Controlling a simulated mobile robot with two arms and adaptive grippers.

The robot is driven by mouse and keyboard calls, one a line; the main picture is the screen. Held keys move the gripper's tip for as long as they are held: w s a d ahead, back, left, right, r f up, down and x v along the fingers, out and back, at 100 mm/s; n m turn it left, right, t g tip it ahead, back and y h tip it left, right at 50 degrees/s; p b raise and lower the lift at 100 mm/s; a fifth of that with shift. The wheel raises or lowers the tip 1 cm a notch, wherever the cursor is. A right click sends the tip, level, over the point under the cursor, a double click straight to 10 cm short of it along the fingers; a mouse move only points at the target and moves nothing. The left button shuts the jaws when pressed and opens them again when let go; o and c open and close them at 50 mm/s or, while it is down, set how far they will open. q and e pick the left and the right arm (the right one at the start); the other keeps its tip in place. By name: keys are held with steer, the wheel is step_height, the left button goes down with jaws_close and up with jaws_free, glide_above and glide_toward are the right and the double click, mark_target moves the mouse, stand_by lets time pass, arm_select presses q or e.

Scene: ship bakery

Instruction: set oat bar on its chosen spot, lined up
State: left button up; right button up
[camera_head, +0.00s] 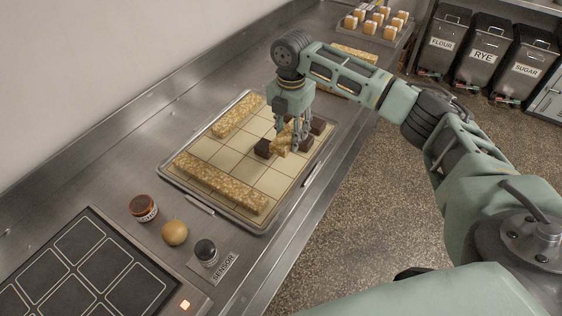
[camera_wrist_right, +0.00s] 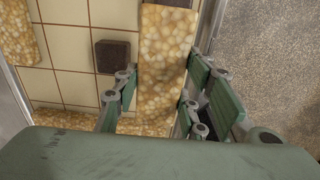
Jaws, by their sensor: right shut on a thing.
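My right gripper (camera_head: 292,140) is over the right part of a gridded tray (camera_head: 281,210). It is shut on an oat bar (camera_head: 281,143), golden and grainy. In the right wrist view the bar (camera_wrist_right: 165,65) runs lengthwise between the fingers (camera_wrist_right: 158,95). I cannot tell whether it touches the tray. One oat bar (camera_head: 238,114) lies at the tray's far left and a long one (camera_head: 220,183) along its near side. Dark brown squares (camera_head: 263,149) sit around the held bar; one shows left of it in the wrist view (camera_wrist_right: 112,57). My left gripper is out of view.
A jar (camera_head: 143,208), a round tan thing (camera_head: 174,232), a black-topped knob (camera_head: 206,252) and a dark panel (camera_head: 82,265) are on the steel counter nearer me. Another oat bar (camera_head: 354,54) and a tray of small cakes (camera_head: 377,23) are farther back. Bins (camera_head: 443,43) stand right.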

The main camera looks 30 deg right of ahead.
mark_target(281, 156)
steer(key=s+a+f, duration=0.1)
steer(key=a, duration=0.1)
steer(key=s+a+f+p, duration=0.1)
steer(key=s+a+f, duration=0.1)
steer(key=shift+f, duration=0.1)
steer(key=shift+s+a+f+p, duration=0.15)
steer(key=shift+s+f+p, duration=0.1)
steer(key=shift+f, duration=0.2)
steer(key=shift+s+a+f+p, duration=0.15)
steer(key=shift+f+p, duration=0.1)
steer(key=shift+f, duration=0.15)
step_height(281, 156, down, 2)
steer(key=shift+f+p, duration=0.15)
steer(key=shift+p, duration=0.15)
steer(key=shift+w+f, duration=0.1)
steer(key=shift+f, duration=0.35)
steer(key=o, duration=1.2)
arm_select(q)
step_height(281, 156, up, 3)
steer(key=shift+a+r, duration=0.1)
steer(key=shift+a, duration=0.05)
